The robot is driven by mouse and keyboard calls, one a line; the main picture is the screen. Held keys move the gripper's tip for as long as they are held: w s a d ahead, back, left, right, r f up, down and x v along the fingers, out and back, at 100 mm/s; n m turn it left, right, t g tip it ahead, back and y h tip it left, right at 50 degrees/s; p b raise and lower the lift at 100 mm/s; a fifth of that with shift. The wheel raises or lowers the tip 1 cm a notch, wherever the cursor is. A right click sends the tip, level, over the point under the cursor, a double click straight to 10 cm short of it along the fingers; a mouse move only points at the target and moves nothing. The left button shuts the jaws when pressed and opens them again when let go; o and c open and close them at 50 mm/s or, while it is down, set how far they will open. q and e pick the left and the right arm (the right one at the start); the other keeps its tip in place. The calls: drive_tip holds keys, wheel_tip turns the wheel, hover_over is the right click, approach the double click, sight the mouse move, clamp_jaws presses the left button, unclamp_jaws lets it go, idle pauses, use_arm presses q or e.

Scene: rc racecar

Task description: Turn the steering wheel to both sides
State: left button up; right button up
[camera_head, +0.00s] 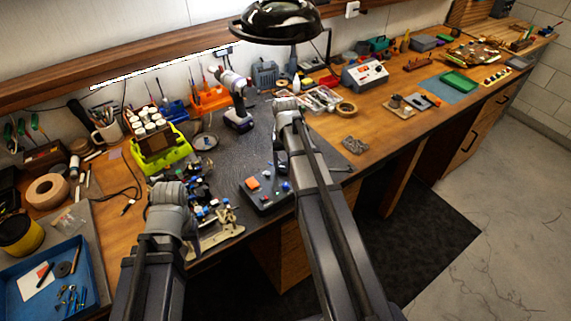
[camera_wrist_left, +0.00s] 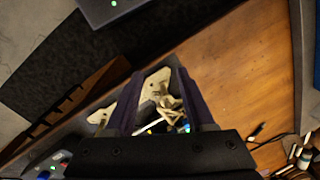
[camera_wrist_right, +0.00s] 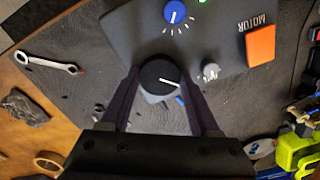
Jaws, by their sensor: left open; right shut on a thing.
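The grey control box (camera_head: 262,203) sits at the front edge of the bench; the right wrist view shows its panel (camera_wrist_right: 215,60) with a "MOTOR" label. A round black knob with a white line (camera_wrist_right: 160,77) is on it. My right gripper (camera_wrist_right: 161,74) is shut on this knob, one finger on each side; in the head view the arm hides the knob. My left gripper (camera_wrist_left: 156,76) is open, above cream-coloured racecar parts (camera_wrist_left: 152,85) that show between its fingers. In the head view the car (camera_head: 222,219) is partly hidden by the left arm. No separate steering wheel can be made out.
The panel also has a blue knob (camera_wrist_right: 173,12), a small grey knob (camera_wrist_right: 210,71) and an orange button (camera_wrist_right: 261,46). A wrench (camera_wrist_right: 48,63) lies beside the box. A drill (camera_head: 236,100) and a lime-green holder (camera_head: 160,153) stand behind. A black lamp (camera_head: 283,20) hangs above.

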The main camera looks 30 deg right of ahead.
sight(285, 167)
idle(0.3)
drive_tip(key=o, duration=1.4)
drive_tip(key=shift+c, duration=0.2)
wheel_tip(285, 167, up, 8)
drive_tip(key=p, duration=0.8)
use_arm(q)
wheel_tip(285, 167, up, 8)
use_arm(e)
drive_tip(key=shift+f, duration=0.1)
use_arm(q)
drive_tip(key=shift+f, duration=0.15)
